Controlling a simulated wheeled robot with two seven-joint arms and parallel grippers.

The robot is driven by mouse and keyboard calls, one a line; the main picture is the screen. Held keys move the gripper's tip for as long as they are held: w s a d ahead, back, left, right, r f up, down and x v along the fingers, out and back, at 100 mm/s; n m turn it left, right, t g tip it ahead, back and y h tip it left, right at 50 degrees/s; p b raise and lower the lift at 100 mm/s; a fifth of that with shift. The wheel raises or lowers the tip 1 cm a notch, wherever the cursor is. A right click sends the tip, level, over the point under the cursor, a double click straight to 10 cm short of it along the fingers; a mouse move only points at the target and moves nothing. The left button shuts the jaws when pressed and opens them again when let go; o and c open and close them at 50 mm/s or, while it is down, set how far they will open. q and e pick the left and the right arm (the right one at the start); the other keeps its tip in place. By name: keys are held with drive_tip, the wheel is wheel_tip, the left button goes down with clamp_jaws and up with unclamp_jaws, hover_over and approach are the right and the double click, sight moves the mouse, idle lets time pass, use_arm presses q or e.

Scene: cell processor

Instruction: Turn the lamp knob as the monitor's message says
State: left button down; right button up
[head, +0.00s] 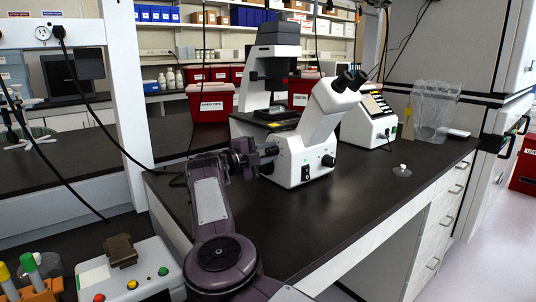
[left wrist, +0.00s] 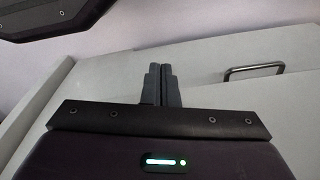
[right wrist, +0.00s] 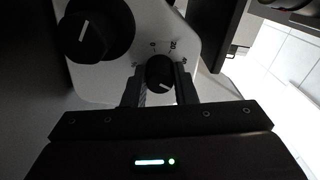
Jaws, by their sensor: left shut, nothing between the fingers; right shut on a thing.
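The white microscope (head: 310,125) stands on the dark bench. In the right wrist view a small black knob (right wrist: 160,72) with a white pointer mark sits on its pale panel, with small printed marks around it. My right gripper (right wrist: 160,88) is shut on this knob, one finger on each side; its pointer slants down to the right. In the head view my right gripper (head: 262,153) reaches the microscope's left side. A larger black knob (right wrist: 95,30) with a white line is beside it. My left gripper (left wrist: 161,84) is shut and empty. No monitor message is readable.
A dark screen (head: 68,74) stands at the back left. A keyed white instrument (head: 370,122) and a clear container (head: 433,110) are on the bench to the right. A box with coloured buttons (head: 128,277) is at the lower left. Red bins (head: 210,101) stand behind.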

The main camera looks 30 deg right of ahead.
sight(267, 152)
idle(0.4)
drive_tip(key=o, duration=1)
drive_tip(key=a, duration=0.4)
drive_tip(key=shift+s+a+b, duration=0.1)
drive_tip(key=shift+a+b, duration=0.2)
drive_tip(key=shift+a, duration=0.1)
drive_tip(key=shift+s+a, duration=0.1)
drive_tip(key=shift+a, duration=0.25)
use_arm(q)
drive_tip(key=r, duration=0.3)
drive_tip(key=shift+w+d, duration=0.4)
use_arm(e)
drive_tip(key=shift+s+a, duration=0.1)
drive_tip(key=shift+a, duration=1.05)
use_arm(q)
drive_tip(key=shift+w, duration=0.1)
use_arm(e)
drive_tip(key=shift+r, duration=0.1)
